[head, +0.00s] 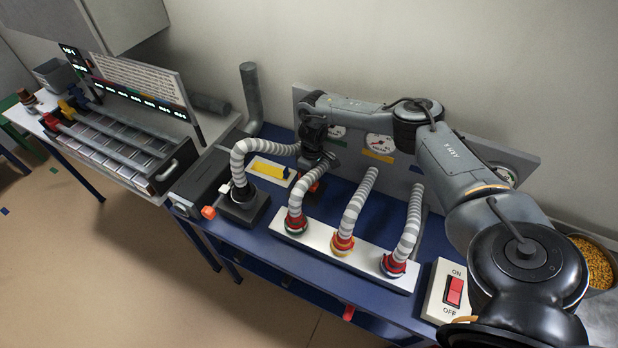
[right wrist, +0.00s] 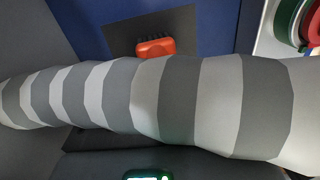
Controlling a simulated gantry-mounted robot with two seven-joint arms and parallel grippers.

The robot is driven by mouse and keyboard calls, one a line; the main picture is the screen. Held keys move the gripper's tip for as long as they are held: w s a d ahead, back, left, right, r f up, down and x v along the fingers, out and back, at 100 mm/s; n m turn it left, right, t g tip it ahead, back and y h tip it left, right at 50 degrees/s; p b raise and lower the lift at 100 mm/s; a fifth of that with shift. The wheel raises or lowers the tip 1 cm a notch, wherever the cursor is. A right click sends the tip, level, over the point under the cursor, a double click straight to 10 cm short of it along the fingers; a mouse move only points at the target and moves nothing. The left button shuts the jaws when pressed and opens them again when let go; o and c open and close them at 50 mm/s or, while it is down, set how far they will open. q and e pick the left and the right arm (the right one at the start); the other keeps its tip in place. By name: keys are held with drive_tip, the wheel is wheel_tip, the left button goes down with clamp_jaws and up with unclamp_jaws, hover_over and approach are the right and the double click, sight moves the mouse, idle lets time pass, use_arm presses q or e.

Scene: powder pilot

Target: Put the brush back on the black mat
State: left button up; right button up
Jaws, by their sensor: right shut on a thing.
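The brush, with an orange-red head, shows beyond a hose in the right wrist view (right wrist: 155,46) and as a small red patch under my gripper in the head view (head: 314,184). My right gripper (head: 316,166) is low over the blue table and shut on the brush; the hose hides its fingertips in the wrist view. A dark square, which looks like the black mat (right wrist: 122,32), lies behind the brush head. I cannot tell whether the brush touches it. My left gripper is not in view.
A striped hose (right wrist: 178,100) crosses close in front of the wrist camera. Several such hoses stand upright, some on a white plate (head: 345,255) in front of my right arm. A gauge panel (head: 375,150) stands behind. A switch box (head: 447,292) is at the right.

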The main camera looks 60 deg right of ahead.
drive_tip(key=shift+f, duration=0.1)
drive_tip(key=o, duration=1)
drive_tip(key=shift+r, duration=0.4)
drive_tip(key=r, duration=0.3)
drive_tip(key=d+r, duration=0.1)
drive_tip(key=r, duration=0.1)
drive_tip(key=shift+w+r, duration=0.1)
drive_tip(key=shift+r, duration=0.8)
drive_tip(key=shift+p, duration=0.3)
